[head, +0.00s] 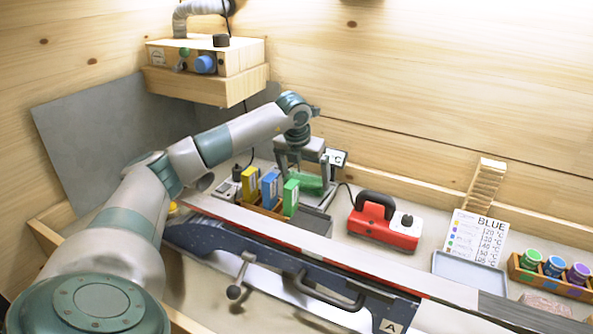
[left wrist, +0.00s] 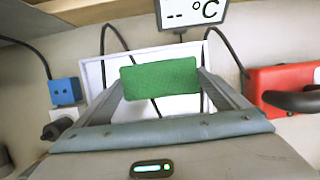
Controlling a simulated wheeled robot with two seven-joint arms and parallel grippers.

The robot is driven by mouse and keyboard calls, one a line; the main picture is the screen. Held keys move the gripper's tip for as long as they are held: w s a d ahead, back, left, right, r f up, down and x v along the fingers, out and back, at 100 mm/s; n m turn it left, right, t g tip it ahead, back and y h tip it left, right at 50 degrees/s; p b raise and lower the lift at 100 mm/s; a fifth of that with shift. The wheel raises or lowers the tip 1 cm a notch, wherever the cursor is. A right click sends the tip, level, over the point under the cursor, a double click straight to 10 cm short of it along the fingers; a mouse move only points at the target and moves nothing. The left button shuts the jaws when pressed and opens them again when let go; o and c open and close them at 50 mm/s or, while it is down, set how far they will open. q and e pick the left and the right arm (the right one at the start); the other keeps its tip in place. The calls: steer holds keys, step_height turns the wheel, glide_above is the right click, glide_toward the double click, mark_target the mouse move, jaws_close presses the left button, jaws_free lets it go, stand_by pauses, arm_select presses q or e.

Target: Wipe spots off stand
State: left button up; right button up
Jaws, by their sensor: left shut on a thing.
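My left gripper (head: 306,180) is shut on a flat green pad (left wrist: 161,77), which spans the space between its two fingers in the left wrist view. The green pad also shows in the head view (head: 308,182). It hangs over a white, rimmed stand (left wrist: 92,72) at the back of the bench, beside the small °C display (left wrist: 190,12). The stand also shows in the head view (head: 321,200), partly behind the gripper. I cannot tell whether the pad touches it. No spots are clear to me; pad and fingers hide part of the surface. My right gripper is out of view.
Yellow, blue (head: 269,189) and green (head: 291,197) blocks stand in a wooden holder just left of the stand. A red iron (head: 373,222) sits to its right. A long ski (head: 330,262) lies across the front.

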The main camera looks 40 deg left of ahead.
arm_select(q)
steer(key=shift+w+d+f+p, duration=0.1)
steer(key=shift+w+d+p, duration=0.25)
steer(key=shift+p, duration=0.2)
steer(key=shift+d+p+v, duration=0.2)
steer(key=shift+p+v, duration=0.4)
steer(key=shift+v, duration=0.5)
steer(key=shift+d+r+p, duration=0.25)
steer(key=shift+r+p, duration=0.4)
steer(key=shift+r, duration=0.7)
steer(key=shift+s+r+p, duration=0.4)
steer(key=shift+r+p, duration=0.1)
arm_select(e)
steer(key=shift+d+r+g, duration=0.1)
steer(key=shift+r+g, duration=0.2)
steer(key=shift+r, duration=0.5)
arm_select(q)
steer(key=shift+w, duration=0.1)
